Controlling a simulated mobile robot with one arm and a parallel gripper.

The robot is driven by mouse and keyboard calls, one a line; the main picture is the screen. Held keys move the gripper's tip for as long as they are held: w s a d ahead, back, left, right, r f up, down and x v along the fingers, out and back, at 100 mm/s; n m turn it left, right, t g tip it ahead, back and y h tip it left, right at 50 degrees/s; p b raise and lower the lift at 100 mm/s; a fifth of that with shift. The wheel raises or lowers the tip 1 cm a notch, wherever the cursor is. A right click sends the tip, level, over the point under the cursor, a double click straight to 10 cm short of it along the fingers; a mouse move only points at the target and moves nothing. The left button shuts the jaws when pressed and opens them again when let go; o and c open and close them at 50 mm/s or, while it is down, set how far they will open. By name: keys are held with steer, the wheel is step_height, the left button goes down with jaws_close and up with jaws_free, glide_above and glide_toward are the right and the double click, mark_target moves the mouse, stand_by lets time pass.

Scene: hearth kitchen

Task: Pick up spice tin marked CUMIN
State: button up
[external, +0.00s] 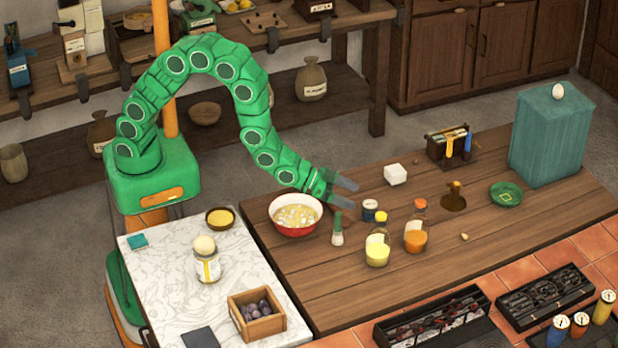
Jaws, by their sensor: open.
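A small dark tin (369,210) with a pale band stands on the wooden table just beyond my fingertips. It may be the spice tin, but its marking is too small to read. My gripper (350,196) is open and empty, its two grey fingers pointing right, close to the tin's upper left. I cannot tell whether a finger touches it. A small bottle with a green top (337,230) stands just below the lower finger.
A red bowl (272,218) is at the left, a white block (395,174) behind. A rack (440,150) and teal box (550,135) stand farther back.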

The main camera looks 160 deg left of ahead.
mark_target(369, 204)
steer(key=shift+x, duration=2.65)
steer(key=shift+w+d, duration=0.1)
steer(key=c, duration=1.2)
steer(key=shift+o, duration=0.2)
